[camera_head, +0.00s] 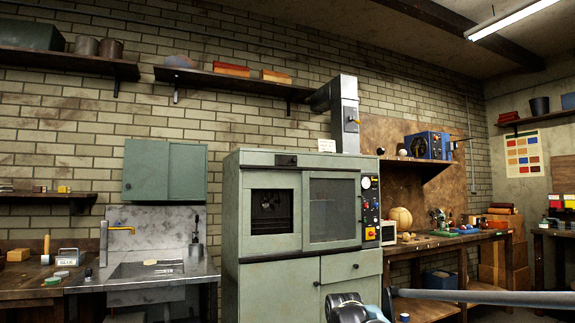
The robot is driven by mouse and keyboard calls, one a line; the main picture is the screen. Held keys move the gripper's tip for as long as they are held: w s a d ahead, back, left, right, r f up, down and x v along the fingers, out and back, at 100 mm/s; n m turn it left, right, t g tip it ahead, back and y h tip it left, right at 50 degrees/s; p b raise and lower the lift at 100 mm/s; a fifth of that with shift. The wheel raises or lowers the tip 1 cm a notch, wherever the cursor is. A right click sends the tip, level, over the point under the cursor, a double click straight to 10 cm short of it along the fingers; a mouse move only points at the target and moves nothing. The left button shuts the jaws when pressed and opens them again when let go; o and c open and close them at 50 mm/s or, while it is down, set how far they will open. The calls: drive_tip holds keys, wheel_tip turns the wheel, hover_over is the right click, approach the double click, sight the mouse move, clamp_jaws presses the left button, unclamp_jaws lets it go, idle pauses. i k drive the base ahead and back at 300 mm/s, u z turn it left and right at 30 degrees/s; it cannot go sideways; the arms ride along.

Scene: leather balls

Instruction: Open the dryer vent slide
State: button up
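The dryer (290,250) is a grey-green cabinet in the middle of the camera_head view. Parts of my arm show at the bottom edge, below the dryer. I cannot make out my gripper's fingers.
A control panel (370,210) with gauge and buttons is on the dryer's right side. A sink counter (150,275) stands left, a workbench (440,243) right. Wall shelves (225,80) hang high left; another shelf (420,162) is right of the duct. My long grey arm link crosses the lower right.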

sight(283, 160)
drive_tip(key=u, duration=0.05)
drive_tip(key=i, duration=1)
drive_tip(key=z, duration=0.05)
